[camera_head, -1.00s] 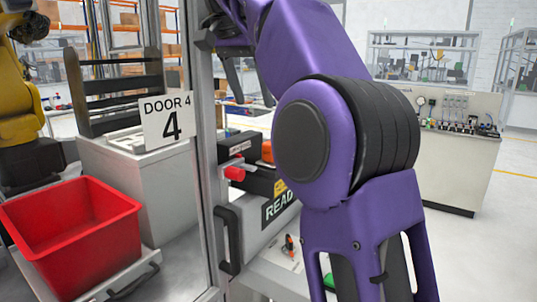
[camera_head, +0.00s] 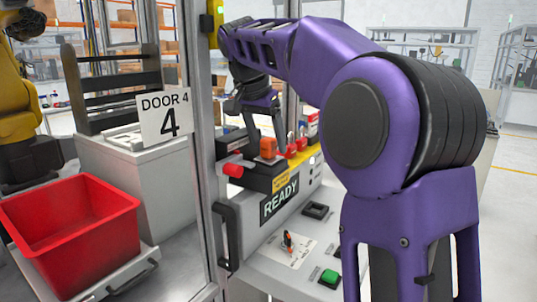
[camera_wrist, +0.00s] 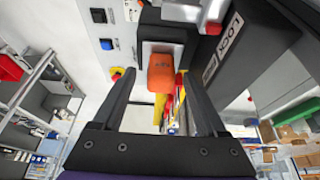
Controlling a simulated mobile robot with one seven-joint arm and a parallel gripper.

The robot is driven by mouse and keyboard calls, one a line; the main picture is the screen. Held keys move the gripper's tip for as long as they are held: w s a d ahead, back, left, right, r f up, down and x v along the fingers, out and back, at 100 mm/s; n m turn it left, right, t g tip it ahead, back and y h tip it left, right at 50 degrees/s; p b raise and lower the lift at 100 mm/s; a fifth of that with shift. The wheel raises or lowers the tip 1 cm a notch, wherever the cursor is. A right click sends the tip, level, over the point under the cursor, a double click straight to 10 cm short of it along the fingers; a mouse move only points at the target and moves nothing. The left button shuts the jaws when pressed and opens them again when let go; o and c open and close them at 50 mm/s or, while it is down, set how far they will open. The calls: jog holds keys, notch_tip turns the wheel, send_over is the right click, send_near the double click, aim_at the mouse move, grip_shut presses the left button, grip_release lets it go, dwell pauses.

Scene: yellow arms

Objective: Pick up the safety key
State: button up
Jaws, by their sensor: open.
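The safety key appears to be the orange block (camera_head: 267,148) with dark marks on its face, set in a dark lock unit (camera_head: 262,178) beside the door post. It also shows in the wrist view (camera_wrist: 161,73), sticking out of a grey and black socket. My gripper (camera_head: 265,132) is open and empty, just above and around the orange block. In the wrist view its two fingers (camera_wrist: 158,78) stand apart, one on each side of the block. I see no contact; how deep the block sits between the fingers is hard to tell.
A red knob (camera_head: 234,171) sticks out left of the lock unit. Red padlock-like pieces (camera_head: 297,146) stand to its right. A READY sign (camera_head: 279,202), a sloped panel (camera_head: 285,265) with a green button, and a door handle (camera_head: 227,238) lie below. A red bin (camera_head: 68,225) stands left.

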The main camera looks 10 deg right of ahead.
jog(key=shift+x, duration=0.8)
grip_shut()
jog(key=shift+r, duration=0.1)
